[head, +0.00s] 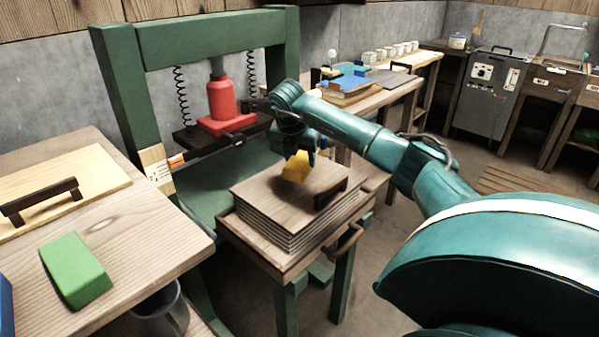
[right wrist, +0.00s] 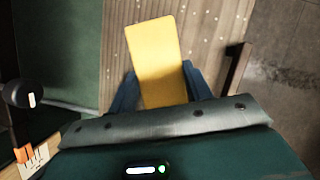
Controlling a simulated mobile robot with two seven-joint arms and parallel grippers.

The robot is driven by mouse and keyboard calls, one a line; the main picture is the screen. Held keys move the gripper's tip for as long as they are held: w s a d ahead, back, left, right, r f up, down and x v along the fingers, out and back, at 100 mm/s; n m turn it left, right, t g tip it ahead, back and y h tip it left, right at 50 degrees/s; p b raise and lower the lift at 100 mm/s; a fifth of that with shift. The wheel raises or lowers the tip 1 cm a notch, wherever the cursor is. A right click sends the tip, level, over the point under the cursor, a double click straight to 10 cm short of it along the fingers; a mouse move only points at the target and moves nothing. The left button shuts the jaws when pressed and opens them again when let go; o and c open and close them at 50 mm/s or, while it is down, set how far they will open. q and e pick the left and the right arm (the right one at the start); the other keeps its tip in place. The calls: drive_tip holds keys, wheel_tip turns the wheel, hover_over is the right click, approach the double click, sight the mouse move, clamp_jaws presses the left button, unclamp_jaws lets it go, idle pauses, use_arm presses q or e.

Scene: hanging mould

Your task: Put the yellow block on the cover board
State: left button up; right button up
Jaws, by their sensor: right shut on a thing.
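The yellow block (head: 297,166) is in my right gripper (head: 300,154), tilted, over the far part of the brown cover board (head: 265,194). In the right wrist view the block (right wrist: 157,55) stands out between two dark blue fingers, with the board (right wrist: 205,40) behind it. I cannot tell whether the block touches the board. The board lies on a stack of layers and has a dark handle (head: 331,193) to the right of the block. My left gripper is not in view.
The green press frame (head: 116,95) and red jack (head: 222,100) stand behind the stack. At left, a wooden table (head: 140,225) holds a green block (head: 75,268) and a pale board with a handle (head: 42,200). The cover board's near left part is clear.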

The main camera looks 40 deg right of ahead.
sight(298, 161)
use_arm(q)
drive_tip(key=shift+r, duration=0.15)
use_arm(e)
drive_tip(key=shift+f, duration=2)
drive_tip(key=shift+f, duration=0.1)
drive_tip(key=o, duration=1)
drive_tip(key=shift+o, duration=0.2)
drive_tip(key=shift+r, duration=0.3)
drive_tip(key=v, duration=1)
drive_tip(key=shift+s+a+r+p, duration=0.1)
drive_tip(key=shift+a+r+p, duration=0.1)
drive_tip(key=shift+p, duration=0.1)
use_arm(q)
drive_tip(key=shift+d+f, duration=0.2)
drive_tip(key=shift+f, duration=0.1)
use_arm(e)
drive_tip(key=shift+s+a+r, duration=0.1)
drive_tip(key=shift+a+r, duration=0.1)
drive_tip(key=shift+r, duration=0.35)
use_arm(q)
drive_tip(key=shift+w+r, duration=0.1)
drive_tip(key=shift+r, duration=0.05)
